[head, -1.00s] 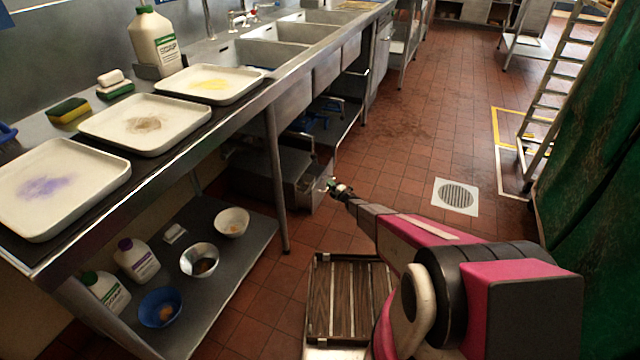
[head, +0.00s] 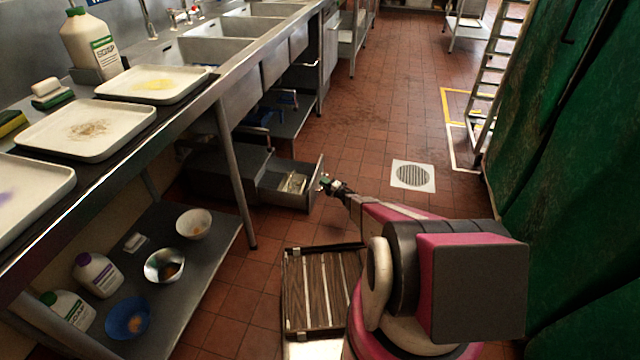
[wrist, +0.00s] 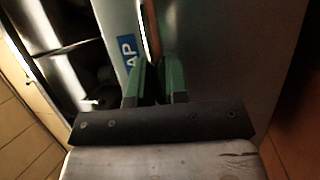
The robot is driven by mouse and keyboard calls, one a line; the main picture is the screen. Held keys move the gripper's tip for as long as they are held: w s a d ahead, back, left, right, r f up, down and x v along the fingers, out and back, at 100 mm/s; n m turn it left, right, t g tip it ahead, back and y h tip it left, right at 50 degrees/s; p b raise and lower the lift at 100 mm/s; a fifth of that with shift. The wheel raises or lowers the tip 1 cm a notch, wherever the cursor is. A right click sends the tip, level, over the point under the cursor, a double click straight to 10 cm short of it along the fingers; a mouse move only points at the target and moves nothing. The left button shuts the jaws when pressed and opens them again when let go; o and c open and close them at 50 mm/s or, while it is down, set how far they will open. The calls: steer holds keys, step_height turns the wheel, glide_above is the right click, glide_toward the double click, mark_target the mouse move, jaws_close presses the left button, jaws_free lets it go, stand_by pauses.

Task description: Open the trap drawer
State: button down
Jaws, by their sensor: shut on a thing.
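The trap drawer (head: 312,200) is a grey metal drawer low under the sink counter. It stands pulled out to the right from its grey housing (head: 222,178), and pale contents (head: 292,183) show inside. My gripper (head: 326,184) is at the drawer's front face. In the wrist view its green fingers (wrist: 154,82) are shut on the thin upright handle (wrist: 150,35). The grey front panel (wrist: 225,45) fills the upper right there, and a blue label with "AP" (wrist: 128,50) is partly hidden behind a finger.
A counter leg (head: 236,175) stands just in front of the housing. A floor drain (head: 413,176) and clear red tiles are to the right. Green curtains (head: 560,180) hang at the far right.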

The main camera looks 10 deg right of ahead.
steer(key=shift+d, duration=0.1)
steer(key=c, duration=1.1)
jaws_free()
